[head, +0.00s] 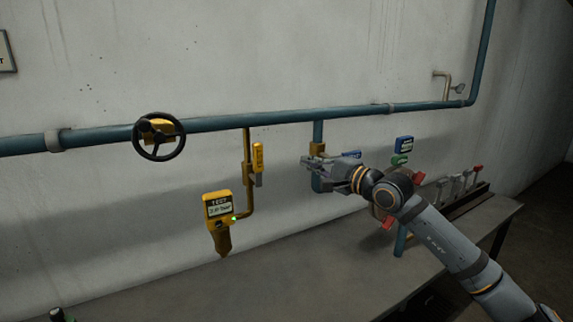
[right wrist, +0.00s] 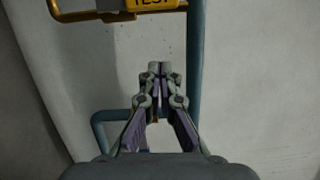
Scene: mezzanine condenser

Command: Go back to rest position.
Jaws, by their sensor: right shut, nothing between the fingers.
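My right gripper (head: 312,163) is shut and empty. In the head view my right arm comes in from the lower right, and the gripper points left in front of the wall, over the back part of the grey bench (head: 290,283). It hides part of the short vertical pipe branch behind it. In the right wrist view the closed fingertips (right wrist: 160,70) meet in the middle, with a blue pipe (right wrist: 193,80) just to their right and a yellow part marked TEST (right wrist: 155,4) above. My left gripper does not show in the head view.
A blue pipe (head: 250,119) runs along the wall with a black handwheel (head: 158,137). A yellow gauge (head: 218,207) with a green light hangs left of my gripper, below a yellow lever (head: 258,158). A row of levers (head: 460,187) stands at right. The bench's front left is largely clear.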

